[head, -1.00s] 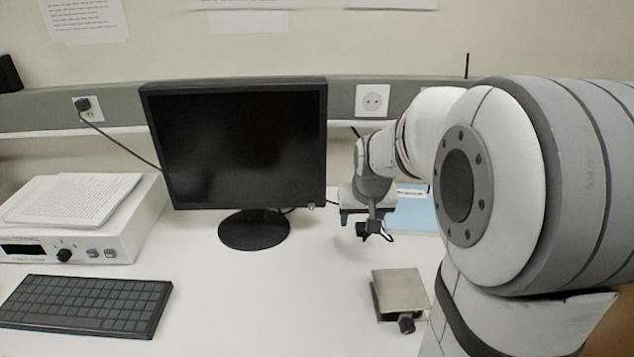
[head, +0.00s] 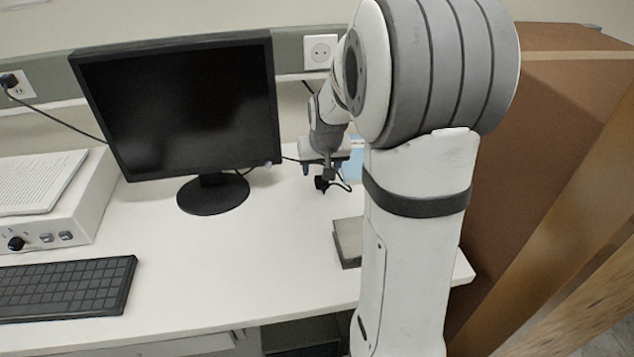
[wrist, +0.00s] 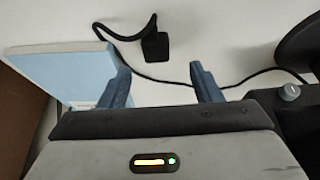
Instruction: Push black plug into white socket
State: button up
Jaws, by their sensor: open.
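The black plug (head: 321,183) is on the white desk, to the right of the monitor's foot. In the wrist view the plug (wrist: 156,46) is just beyond my fingertips, between their lines, with its cord curving off to the left. My gripper (wrist: 156,68) is open, with its two blue fingers apart and nothing held. In the head view my gripper (head: 325,169) is right by the plug; whether a finger touches it cannot be told. The white socket (head: 320,52) is on the grey wall rail behind, right of the monitor, and looks empty.
A monitor (head: 180,110) stands close to the left of my gripper. A light-blue booklet (wrist: 75,72) lies beside the plug. A grey metal block (head: 347,241) is partly hidden by my arm. Another plug (head: 8,81) sits in an outlet at far left.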

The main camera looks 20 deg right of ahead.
aim_at(321, 175)
jog(key=shift+d+p+x, duration=0.1)
jog(key=shift+p+x, duration=0.2)
jog(key=shift+x, duration=1)
jog(key=shift+d+p+x, duration=0.15)
jog(key=shift+p+x, duration=0.1)
jog(key=shift+x, duration=1.05)
jog(key=c, duration=1)
notch_tip(321, 175, up, 10)
jog(key=shift+r+b, duration=0.1)
jog(key=shift+b, duration=0.35)
